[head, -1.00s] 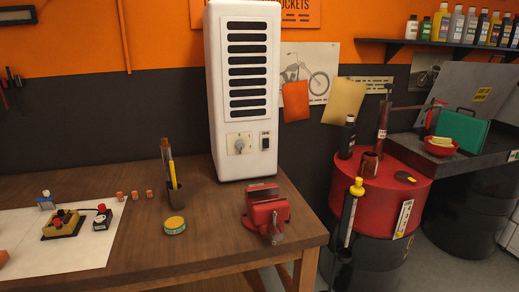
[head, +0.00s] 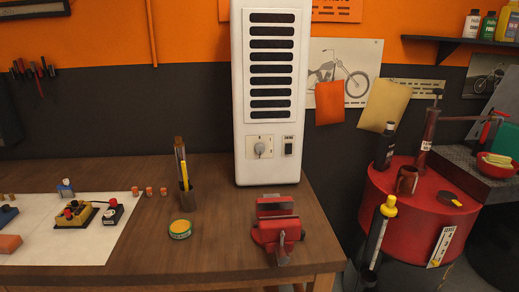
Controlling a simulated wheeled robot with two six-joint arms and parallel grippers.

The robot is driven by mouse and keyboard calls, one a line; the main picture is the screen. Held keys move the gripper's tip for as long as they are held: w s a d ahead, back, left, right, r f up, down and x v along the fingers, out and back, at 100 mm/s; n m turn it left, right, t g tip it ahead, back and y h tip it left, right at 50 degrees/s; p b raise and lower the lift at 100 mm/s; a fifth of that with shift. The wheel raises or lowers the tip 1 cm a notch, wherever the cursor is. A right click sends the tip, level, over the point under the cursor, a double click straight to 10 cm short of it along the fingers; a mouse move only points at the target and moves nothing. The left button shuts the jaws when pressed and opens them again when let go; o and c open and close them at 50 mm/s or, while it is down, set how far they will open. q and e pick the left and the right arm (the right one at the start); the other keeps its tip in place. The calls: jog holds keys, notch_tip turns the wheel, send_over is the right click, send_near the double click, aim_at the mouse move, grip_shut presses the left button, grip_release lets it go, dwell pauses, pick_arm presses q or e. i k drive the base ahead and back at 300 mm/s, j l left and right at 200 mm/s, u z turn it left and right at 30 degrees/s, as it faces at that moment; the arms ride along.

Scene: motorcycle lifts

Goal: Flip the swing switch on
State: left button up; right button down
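A tall white louvred unit (head: 241,120) stands at the back right of the wooden workbench in the head view. Low on its front is a plate with a round knob (head: 260,149). Right of the knob is a small dark switch (head: 289,147) on a light plate with a tiny label above it. The label and the switch's position are too small to tell. Neither of my grippers shows in the head view.
On the wooden workbench (head: 215,255), a red vise (head: 277,233) stands in front of the white unit. A green-and-yellow tin (head: 180,229) and a pencil holder (head: 187,194) stand to its left. A red drum (head: 405,215) with bottles stands right of the bench.

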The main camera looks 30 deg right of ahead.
aim_at(288, 147)
jog(key=l+u, duration=0.15)
jog(key=l, duration=0.65)
jog(key=l+u, duration=0.15)
jog(key=l, duration=0.65)
jog(key=k+l+u, duration=0.1)
jog(key=l, duration=0.7)
